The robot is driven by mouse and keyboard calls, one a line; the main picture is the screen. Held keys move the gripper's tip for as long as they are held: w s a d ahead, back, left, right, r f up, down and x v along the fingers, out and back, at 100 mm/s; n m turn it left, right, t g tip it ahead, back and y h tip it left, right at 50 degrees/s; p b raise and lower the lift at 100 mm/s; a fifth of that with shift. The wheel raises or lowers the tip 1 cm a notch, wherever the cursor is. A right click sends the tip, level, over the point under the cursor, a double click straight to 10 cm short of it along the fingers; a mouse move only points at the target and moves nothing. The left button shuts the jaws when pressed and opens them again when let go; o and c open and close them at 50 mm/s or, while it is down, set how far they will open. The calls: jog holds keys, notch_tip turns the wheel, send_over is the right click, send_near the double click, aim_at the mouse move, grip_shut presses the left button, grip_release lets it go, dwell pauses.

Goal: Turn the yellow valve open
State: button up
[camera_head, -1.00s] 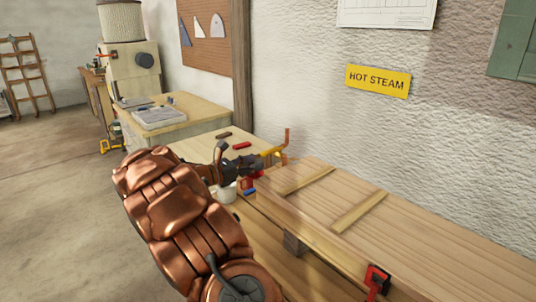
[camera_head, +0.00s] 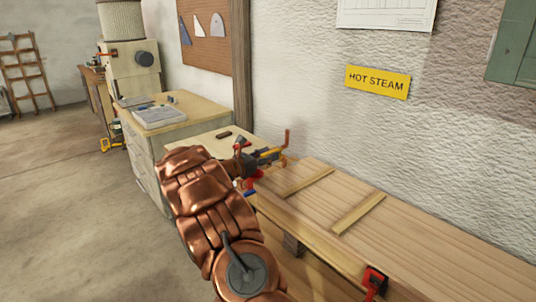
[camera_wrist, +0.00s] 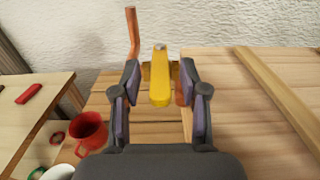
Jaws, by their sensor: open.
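The yellow valve (camera_wrist: 160,78) has a lever handle that points toward me between my gripper's fingers in the wrist view. It sits by an upright copper pipe (camera_wrist: 132,32) near the wall. In the head view the yellow valve (camera_head: 270,155) shows just past my gripper (camera_head: 256,160), partly covered by it. My gripper (camera_wrist: 160,95) is open, with one finger on each side of the lever and a visible gap on both sides. I cannot tell how deep the lever lies between the fingers.
A red mug (camera_wrist: 88,130) stands low left of my gripper. A wooden bench (camera_head: 420,225) with thin laths (camera_head: 358,213) and a red clamp (camera_head: 375,281) fills the right. A side table (camera_wrist: 32,108) is at left. A "HOT STEAM" sign (camera_head: 378,81) hangs on the wall.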

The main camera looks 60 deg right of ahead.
grip_shut()
dwell(0.4)
dwell(0.4)
